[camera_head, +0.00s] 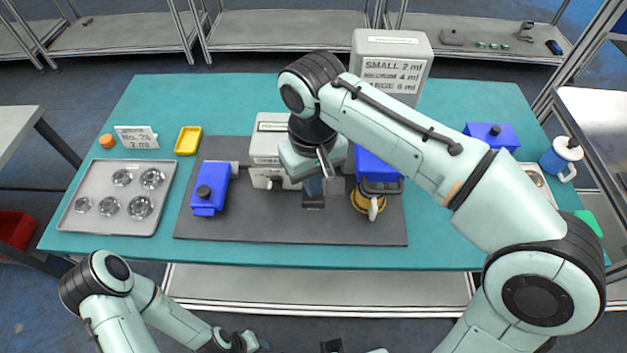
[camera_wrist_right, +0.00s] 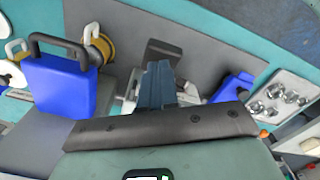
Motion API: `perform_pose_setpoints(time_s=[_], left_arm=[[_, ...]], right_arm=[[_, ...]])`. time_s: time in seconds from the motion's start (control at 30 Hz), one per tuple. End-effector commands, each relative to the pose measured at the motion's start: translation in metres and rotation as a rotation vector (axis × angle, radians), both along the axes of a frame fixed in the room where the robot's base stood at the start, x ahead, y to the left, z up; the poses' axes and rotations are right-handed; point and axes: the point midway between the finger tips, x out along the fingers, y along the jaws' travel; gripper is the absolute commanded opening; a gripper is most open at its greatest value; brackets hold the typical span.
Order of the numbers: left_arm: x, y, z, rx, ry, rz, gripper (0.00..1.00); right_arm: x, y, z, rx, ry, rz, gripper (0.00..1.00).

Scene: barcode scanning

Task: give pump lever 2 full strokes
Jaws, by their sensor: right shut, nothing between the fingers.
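A pale grey machine (camera_head: 263,149) stands on the dark mat, with a short spout at its front. My right forearm and wrist cover its right part. My right gripper (camera_head: 313,188) points down in front of it, shut and empty. Its blue-grey fingers (camera_wrist_right: 156,84) also show in the right wrist view. A dark flat block (camera_head: 313,203) lies just below the fingertips; the wrist view shows it beyond them (camera_wrist_right: 164,52). I cannot tell whether they touch, or whether this block is the pump lever. My left gripper (camera_head: 240,342) is low at the bottom edge, its fingers unclear.
A blue container (camera_head: 209,188) stands left on the mat (camera_head: 290,232); another (camera_head: 376,168) stands right, by a yellow ring (camera_head: 369,203). A tray (camera_head: 100,222) of several round parts, a yellow dish (camera_head: 188,141) and a card (camera_head: 137,137) are left. A dose sign (camera_head: 394,76) stands behind.

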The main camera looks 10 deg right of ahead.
Motion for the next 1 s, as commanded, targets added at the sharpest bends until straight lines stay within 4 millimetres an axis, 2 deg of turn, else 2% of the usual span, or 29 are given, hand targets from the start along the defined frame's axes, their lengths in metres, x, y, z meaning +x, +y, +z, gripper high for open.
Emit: perform_pose_setpoints(time_s=[0.03,0.8,0.87,1.0], left_arm=[[-0.004,0.000,-0.006,0.000,0.004,0.000,0.43],[-0.024,0.000,-0.048,0.001,0.027,0.000,0.43],[-0.025,0.000,-0.051,0.000,0.029,0.000,0.43],[-0.024,0.000,-0.048,0.001,0.027,0.000,0.43]], right_arm=[[-0.001,0.000,-0.008,-0.001,0.004,0.000,0.00],[0.000,-0.001,-0.071,-0.003,0.001,-0.002,0.00],[0.001,-0.001,-0.076,-0.004,0.001,-0.002,0.00],[0.001,-0.001,-0.072,-0.004,-0.001,-0.002,0.00]])
